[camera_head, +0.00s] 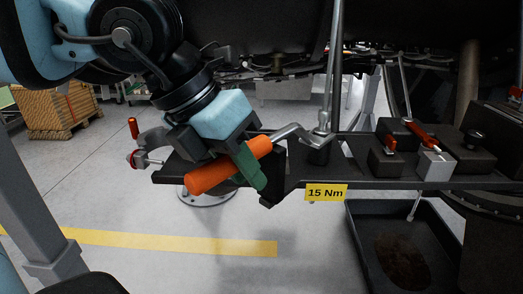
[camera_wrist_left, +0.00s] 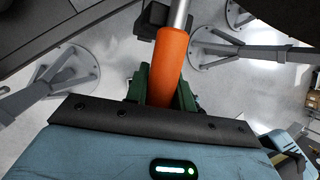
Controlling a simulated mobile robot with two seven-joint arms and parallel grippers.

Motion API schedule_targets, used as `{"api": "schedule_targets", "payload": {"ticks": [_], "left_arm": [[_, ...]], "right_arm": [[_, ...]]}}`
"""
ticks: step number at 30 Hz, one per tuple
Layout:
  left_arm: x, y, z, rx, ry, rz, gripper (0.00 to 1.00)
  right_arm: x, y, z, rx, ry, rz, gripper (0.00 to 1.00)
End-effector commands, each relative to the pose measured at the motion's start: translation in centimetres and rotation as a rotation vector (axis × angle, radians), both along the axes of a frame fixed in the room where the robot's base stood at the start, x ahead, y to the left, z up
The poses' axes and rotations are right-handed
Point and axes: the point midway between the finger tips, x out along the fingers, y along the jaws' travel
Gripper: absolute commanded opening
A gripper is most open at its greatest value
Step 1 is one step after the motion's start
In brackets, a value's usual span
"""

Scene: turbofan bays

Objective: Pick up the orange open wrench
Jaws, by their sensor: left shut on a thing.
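The open wrench has an orange handle (camera_head: 213,175) and a bent metal shank running right from it toward a dark post on the rack. It lies tilted at the rack's left part, and whether it rests on the rack or is clear of it I cannot tell. My left gripper (camera_head: 246,169), with green fingers, is shut around the handle. In the left wrist view the handle (camera_wrist_left: 171,58) sits between the green fingers (camera_wrist_left: 161,88), with the metal shank beyond it. The shank's far end is hard to make out. My right gripper is not in view.
The dark rack (camera_head: 385,184) carries a yellow "15 Nm" label (camera_head: 326,193) and several blocks with red-handled parts at its right. A thin rod rises by the wrench's shank. A black tray (camera_head: 366,243) lies below right. A wooden crate (camera_head: 55,110) stands at far left.

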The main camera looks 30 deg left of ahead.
Motion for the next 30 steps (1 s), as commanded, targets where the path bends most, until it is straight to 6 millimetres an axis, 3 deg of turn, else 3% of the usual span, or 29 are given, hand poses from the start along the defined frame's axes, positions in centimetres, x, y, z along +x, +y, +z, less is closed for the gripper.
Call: {"api": "schedule_targets", "payload": {"ticks": [8,13,22,30], "left_arm": [[-0.3,0.3,0.7,-0.003,-0.006,0.001,0.0],[-1.3,1.1,2.3,-0.004,-0.013,0.001,0.0],[-5.3,4.5,5.4,-0.006,-0.022,0.0,0.0],[-9.0,7.6,7.9,-0.005,-0.026,-0.001,0.0]], "right_arm": [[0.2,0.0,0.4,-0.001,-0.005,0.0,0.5],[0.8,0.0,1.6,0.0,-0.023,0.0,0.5],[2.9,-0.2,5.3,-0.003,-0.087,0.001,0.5],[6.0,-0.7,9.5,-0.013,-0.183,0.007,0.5]]}}
